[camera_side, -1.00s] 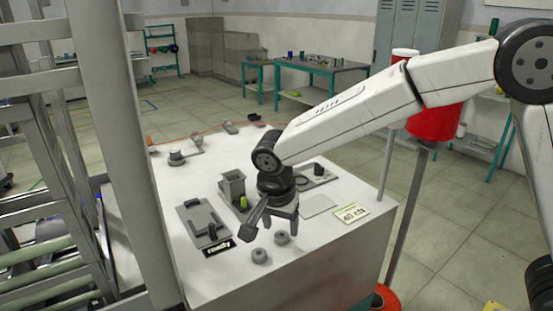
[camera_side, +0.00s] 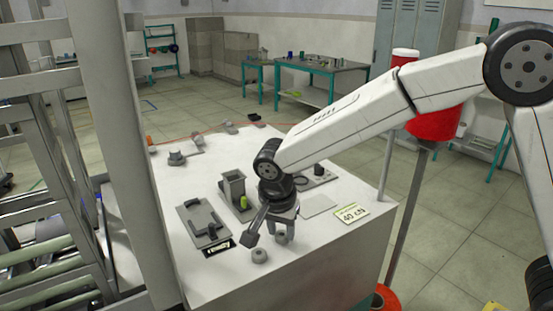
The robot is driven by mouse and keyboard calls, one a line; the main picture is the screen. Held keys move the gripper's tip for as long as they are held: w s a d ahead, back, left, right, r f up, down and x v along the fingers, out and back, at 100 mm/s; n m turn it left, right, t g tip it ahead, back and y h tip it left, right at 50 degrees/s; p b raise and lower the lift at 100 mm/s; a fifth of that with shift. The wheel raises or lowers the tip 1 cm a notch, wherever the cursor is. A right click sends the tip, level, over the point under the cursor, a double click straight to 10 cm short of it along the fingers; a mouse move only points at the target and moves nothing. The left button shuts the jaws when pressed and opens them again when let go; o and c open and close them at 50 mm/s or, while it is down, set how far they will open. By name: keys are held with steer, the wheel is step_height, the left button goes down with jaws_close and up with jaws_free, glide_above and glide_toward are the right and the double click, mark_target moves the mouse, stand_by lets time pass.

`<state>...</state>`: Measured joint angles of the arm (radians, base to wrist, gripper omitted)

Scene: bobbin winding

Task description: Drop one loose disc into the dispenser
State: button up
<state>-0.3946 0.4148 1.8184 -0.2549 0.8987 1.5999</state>
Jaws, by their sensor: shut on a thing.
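My gripper (camera_side: 281,236) points down near the front of the white table, with its fingers around a small grey loose disc (camera_side: 281,239). It is shut on that disc, which is still at table height and partly covered by the fingers. A second grey loose disc (camera_side: 259,255) lies on the table just left and in front. The dispenser looks to be the grey square open-topped hopper (camera_side: 233,183), standing behind and left of my gripper. A yellow-green piece (camera_side: 243,202) is at its foot. The inside of the hopper cannot be made out.
A grey plate fixture (camera_side: 203,224) with a dark label (camera_side: 217,246) lies left of the hopper. A flat pale pad (camera_side: 318,205) and a "40" card (camera_side: 352,214) lie to the right. A grey post (camera_side: 130,150) stands at left. The front table surface is mostly clear.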

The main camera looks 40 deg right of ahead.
steer(key=shift+r, duration=0.2)
steer(key=shift+w+d+v, duration=0.1)
steer(key=shift+d+v, duration=0.1)
steer(key=shift+v, duration=0.95)
steer(key=shift+w+d+v, duration=0.15)
steer(key=shift+d+v, duration=0.05)
steer(key=shift+v, duration=0.9)
steer(key=shift+r, duration=0.1)
steer(key=w+r+n+y, duration=0.1)
steer(key=w+r+n, duration=0.2)
steer(key=w+n, duration=0.3)
steer(key=w+r+n+t+y, duration=0.1)
steer(key=w+r+n, duration=0.3)
steer(key=w, duration=0.7)
steer(key=shift+w+n, duration=0.35)
steer(key=shift+n, duration=0.65)
steer(key=shift+f, duration=1.9)
steer(key=shift+f, duration=0.6)
